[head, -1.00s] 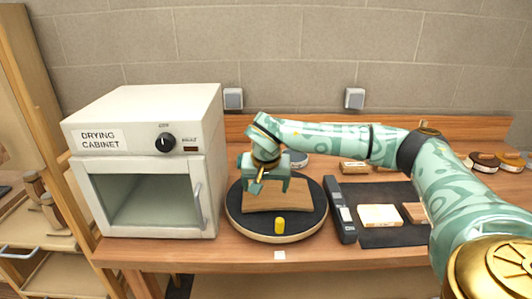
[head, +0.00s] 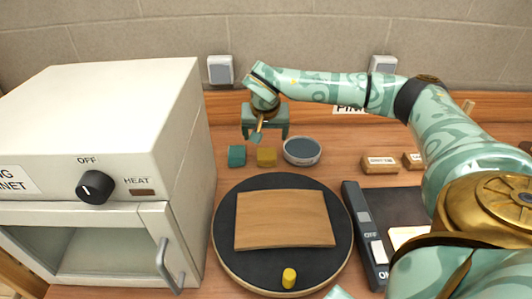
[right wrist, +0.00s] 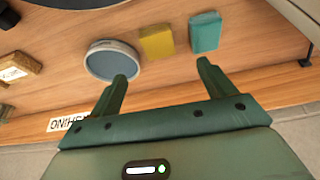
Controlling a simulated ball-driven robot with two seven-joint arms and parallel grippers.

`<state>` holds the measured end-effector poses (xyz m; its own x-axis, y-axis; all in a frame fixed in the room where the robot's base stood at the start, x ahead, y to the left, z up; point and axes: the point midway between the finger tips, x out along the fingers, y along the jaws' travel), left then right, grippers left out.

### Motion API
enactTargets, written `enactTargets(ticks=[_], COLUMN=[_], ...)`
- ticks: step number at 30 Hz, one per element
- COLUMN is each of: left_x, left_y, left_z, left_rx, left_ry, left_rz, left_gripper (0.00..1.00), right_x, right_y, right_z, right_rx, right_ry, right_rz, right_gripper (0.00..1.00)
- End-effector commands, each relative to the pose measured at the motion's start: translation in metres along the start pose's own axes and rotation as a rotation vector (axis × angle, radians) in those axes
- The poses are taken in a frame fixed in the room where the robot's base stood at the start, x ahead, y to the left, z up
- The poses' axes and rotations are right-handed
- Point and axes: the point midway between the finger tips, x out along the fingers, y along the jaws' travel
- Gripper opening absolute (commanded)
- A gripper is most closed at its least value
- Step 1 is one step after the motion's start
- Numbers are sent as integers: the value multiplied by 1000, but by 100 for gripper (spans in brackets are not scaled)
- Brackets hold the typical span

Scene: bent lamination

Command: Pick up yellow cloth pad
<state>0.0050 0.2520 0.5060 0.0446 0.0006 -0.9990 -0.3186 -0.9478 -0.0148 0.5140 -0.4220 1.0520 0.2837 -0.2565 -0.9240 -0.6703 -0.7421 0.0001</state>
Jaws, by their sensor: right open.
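The yellow cloth pad (head: 266,157) is a small mustard block on the wooden bench, behind the round black turntable. It also shows in the right wrist view (right wrist: 156,42), ahead of the fingers and roughly between their lines. My right gripper (head: 265,137) is open and empty just behind the pad in the head view, apparently above the bench. In the right wrist view its two fingers (right wrist: 162,72) are spread, with no contact on the pad. My left gripper is in neither view.
A teal pad (head: 236,156) sits close left of the yellow one, and a round grey-blue dish (head: 301,151) close right. The turntable (head: 228,246) bears a wooden sheet (head: 284,220) and a yellow knob (head: 289,278). The drying cabinet (head: 125,120) stands left.

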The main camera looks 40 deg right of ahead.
Motion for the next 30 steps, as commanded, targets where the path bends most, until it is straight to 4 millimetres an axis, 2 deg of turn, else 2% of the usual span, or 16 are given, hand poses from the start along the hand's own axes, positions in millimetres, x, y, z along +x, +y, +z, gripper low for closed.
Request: enactTargets(ticks=[1,3,9,14,22,25,30], left_x=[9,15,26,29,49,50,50], left_y=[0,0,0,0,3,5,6], left_z=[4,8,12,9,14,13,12], left_rx=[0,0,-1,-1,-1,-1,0], left_ry=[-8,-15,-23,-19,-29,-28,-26], left_rz=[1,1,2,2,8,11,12], left_gripper=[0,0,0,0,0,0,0], right_x=[20,38,73,83,126,132,132], right_y=[0,0,0,1,4,5,5], right_z=[3,3,2,0,-4,-5,-6], right_rx=[0,0,0,0,-1,0,0], right_ry=[-5,-5,-3,-1,-3,-2,0], right_rz=[4,5,2,1,1,1,0], right_gripper=[82,82,82,82,82,82,82])
